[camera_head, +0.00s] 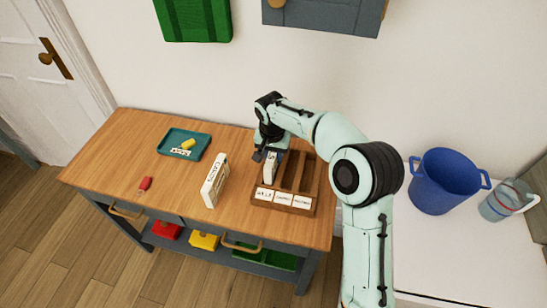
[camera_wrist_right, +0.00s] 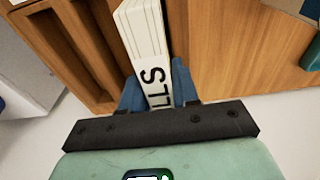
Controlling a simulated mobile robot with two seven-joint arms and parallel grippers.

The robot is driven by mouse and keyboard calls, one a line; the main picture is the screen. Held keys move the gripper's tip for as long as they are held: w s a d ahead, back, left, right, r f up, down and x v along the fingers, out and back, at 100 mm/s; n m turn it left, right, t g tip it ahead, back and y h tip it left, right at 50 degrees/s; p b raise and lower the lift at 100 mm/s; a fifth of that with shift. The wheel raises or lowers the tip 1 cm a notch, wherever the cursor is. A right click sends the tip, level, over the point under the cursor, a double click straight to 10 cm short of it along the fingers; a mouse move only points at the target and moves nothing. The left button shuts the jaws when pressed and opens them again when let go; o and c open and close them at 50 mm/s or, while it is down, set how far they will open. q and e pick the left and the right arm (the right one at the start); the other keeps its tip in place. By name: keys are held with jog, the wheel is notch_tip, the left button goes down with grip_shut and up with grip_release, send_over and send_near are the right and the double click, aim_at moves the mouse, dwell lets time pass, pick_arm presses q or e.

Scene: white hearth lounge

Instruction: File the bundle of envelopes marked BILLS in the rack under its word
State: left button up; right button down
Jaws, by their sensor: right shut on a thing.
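The white bundle of envelopes (camera_head: 270,167) is upright in my right gripper, at the left slot of the wooden rack (camera_head: 308,207). In the right wrist view the bundle (camera_wrist_right: 142,30) shows the black letters "LLS" between two blue fingers. My right gripper (camera_head: 271,153) is shut on its upper end; in the wrist view the fingertips (camera_wrist_right: 157,82) press both sides. The rack has three slots with white word cards at the front; the left card (camera_head: 265,194) seems to read BILLS. I cannot tell how deep the bundle's lower end sits. My left gripper is not in view.
Another white bundle (camera_head: 214,182) stands on the wooden table (camera_head: 130,150) left of the rack. A teal tray (camera_head: 170,138) with a yellow thing and a red object (camera_head: 145,184) lie further left. A blue bucket (camera_head: 443,180) and a jug (camera_head: 506,200) stand right.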

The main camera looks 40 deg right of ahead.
jog(key=shift+f, duration=0.55)
jog(key=shift+f, duration=0.2)
jog(key=c, duration=0.8)
grip_release()
jog(key=shift+c, duration=0.2)
jog(key=shift+r, duration=0.15)
jog(key=r, duration=0.3)
jog(key=r+p, duration=0.1)
jog(key=r, duration=0.3)
jog(key=a+r, duration=0.1)
jog(key=r, duration=0.3)
jog(key=shift+s+r, duration=0.15)
jog(key=shift+s, duration=0.2)
jog(key=shift+s+r, duration=0.1)
jog(key=shift+r, duration=0.3)
